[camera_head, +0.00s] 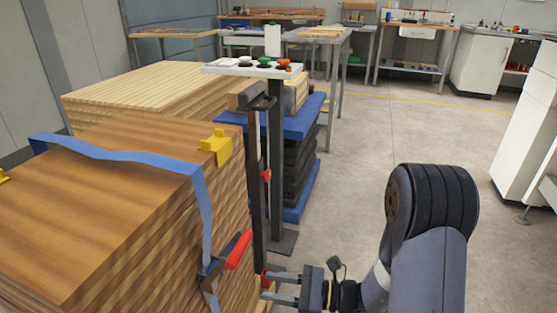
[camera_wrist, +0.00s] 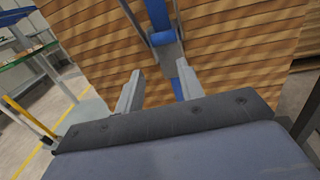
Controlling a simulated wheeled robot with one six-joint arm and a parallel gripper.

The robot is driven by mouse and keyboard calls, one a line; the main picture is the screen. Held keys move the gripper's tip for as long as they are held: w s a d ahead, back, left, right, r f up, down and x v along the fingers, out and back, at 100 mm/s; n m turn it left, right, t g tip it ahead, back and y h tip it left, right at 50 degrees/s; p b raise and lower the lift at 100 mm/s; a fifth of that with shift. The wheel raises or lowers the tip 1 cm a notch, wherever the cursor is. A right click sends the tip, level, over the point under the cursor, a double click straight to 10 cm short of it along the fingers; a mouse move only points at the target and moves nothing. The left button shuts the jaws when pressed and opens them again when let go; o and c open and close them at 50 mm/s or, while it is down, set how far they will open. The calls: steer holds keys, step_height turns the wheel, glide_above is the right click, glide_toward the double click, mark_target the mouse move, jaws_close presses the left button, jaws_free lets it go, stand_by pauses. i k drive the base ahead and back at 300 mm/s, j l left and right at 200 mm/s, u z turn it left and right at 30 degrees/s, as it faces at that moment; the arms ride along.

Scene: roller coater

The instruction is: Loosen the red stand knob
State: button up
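In the head view a dark upright stand post (camera_head: 257,200) rises in front of the wood stack. A small red knob (camera_head: 266,175) sits partway up it. Another small red part (camera_head: 265,277) shows low on the post, beside the tips of my gripper (camera_head: 268,286). I cannot tell which of the two is the stand knob, or whether my fingers touch the lower one. My gripper's fingers are apart, pointing left. In the wrist view my gripper (camera_wrist: 160,80) is open with nothing visible between the fingers; no red knob shows there.
A wood stack (camera_head: 110,190) with a blue strap (camera_head: 120,155) and a red-handled buckle (camera_head: 238,250) stands left of my gripper. The floor (camera_head: 370,130) at centre right is clear.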

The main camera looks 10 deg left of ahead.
mark_target(267, 175)
steer(key=i+z, duration=0.15)
steer(key=i, duration=0.5)
steer(key=i+j+z, duration=0.1)
steer(key=i, duration=0.5)
steer(key=j, duration=0.1)
